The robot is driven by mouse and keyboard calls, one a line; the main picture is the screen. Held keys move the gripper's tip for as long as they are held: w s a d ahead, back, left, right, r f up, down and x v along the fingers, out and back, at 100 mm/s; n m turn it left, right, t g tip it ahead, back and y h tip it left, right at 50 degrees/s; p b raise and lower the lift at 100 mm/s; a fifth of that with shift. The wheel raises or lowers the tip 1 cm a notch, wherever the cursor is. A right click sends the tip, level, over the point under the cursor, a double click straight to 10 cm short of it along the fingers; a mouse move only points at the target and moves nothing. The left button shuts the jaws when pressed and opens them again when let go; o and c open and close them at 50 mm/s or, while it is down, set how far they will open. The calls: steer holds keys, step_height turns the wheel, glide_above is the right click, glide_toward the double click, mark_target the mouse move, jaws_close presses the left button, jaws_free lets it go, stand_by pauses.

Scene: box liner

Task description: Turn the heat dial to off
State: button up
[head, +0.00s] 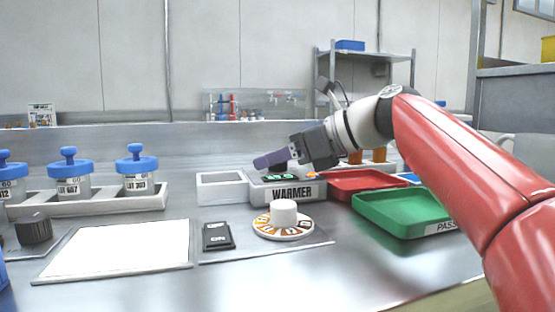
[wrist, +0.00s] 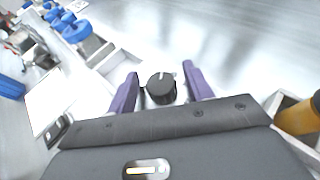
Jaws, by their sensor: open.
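A black round knob (wrist: 160,88) with a white pointer line shows between the two purple fingers of my gripper (wrist: 161,72) in the wrist view. A gap shows on each side of it, so the fingers look open around or above it, not closed on it. In the head view my gripper (head: 270,160) is over the back of the grey box marked WARMER (head: 292,192), which has a green display (head: 279,177). I cannot make out the black knob there; the gripper may hide it. Whether the fingers reach down beside the knob is unclear.
A white knob on an orange-marked dial (head: 283,215) and a black switch (head: 217,236) sit in front of the warmer. A red tray (head: 362,182) and a green tray (head: 400,211) lie to the right. Blue-lidded jars (head: 137,170) stand left. An amber jar (wrist: 297,119) is close right.

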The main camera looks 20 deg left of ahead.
steer(key=shift+a, duration=0.1)
steer(key=c, duration=1)
steer(key=shift+o, duration=0.2)
steer(key=shift+r+n+g+p, duration=0.15)
steer(key=shift+n+g+p, duration=0.2)
steer(key=shift+p, duration=0.4)
steer(key=n+g+p, duration=0.1)
steer(key=p, duration=0.1)
steer(key=g+p, duration=0.1)
steer(key=p, duration=0.1)
steer(key=shift+w+r+n, duration=0.1)
steer(key=shift+r+n, duration=0.15)
steer(key=shift+n, duration=0.1)
steer(key=n+g+p, duration=0.1)
steer(key=g+p, duration=0.1)
steer(key=p, duration=0.1)
steer(key=n+g+p, duration=0.2)
steer(key=p, duration=0.1)
steer(key=shift+f+n, duration=0.3)
steer(key=shift+f+n+g+h, duration=0.15)
steer(key=shift+n+g+h, duration=0.45)
steer(key=shift+n+g, duration=0.3)
